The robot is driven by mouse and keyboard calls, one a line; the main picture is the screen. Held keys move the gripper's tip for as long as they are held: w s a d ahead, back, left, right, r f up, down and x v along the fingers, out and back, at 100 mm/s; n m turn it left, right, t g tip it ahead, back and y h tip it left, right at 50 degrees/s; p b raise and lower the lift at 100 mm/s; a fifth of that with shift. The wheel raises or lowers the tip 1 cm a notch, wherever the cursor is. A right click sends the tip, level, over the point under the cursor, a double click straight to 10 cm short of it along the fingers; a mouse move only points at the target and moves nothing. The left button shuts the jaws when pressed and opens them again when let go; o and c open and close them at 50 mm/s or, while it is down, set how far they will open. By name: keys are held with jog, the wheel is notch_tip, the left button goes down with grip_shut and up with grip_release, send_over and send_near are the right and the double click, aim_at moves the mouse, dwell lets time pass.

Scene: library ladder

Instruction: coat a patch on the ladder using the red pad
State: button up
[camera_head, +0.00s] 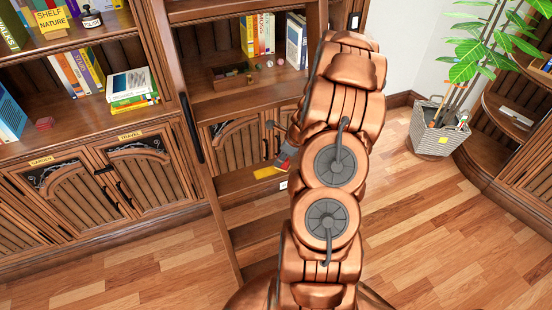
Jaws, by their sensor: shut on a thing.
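The wooden ladder (232,185) stands in front of the bookshelf, with its side rail and several broad steps in view left of my arm. My gripper (287,150) is mostly hidden behind my copper arm; only a small grey part shows at the arm's left edge, low over a step. It is shut on the red pad (282,161), of which a small red bit shows. A flat yellow patch (268,172) lies on the step just below and left of the pad. I cannot tell whether the pad touches it.
An open wooden box (231,77) with small items sits on a higher step or shelf. Bookshelves with cabinets (150,180) stand left. A potted plant in a woven basket (437,135) stands right. Wooden floor (420,240) is clear at right.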

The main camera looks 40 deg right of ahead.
jog(key=shift+s+d+p, duration=0.25)
jog(key=shift+d+p, duration=0.05)
jog(key=shift+d, duration=0.3)
jog(key=shift+s+d+p, duration=0.25)
jog(key=shift+s+d, duration=0.05)
jog(key=shift+d, duration=0.35)
jog(key=shift+s+d+p, duration=0.25)
jog(key=shift+d+p, duration=0.05)
jog(key=shift+d, duration=0.3)
jog(key=shift+f, duration=0.1)
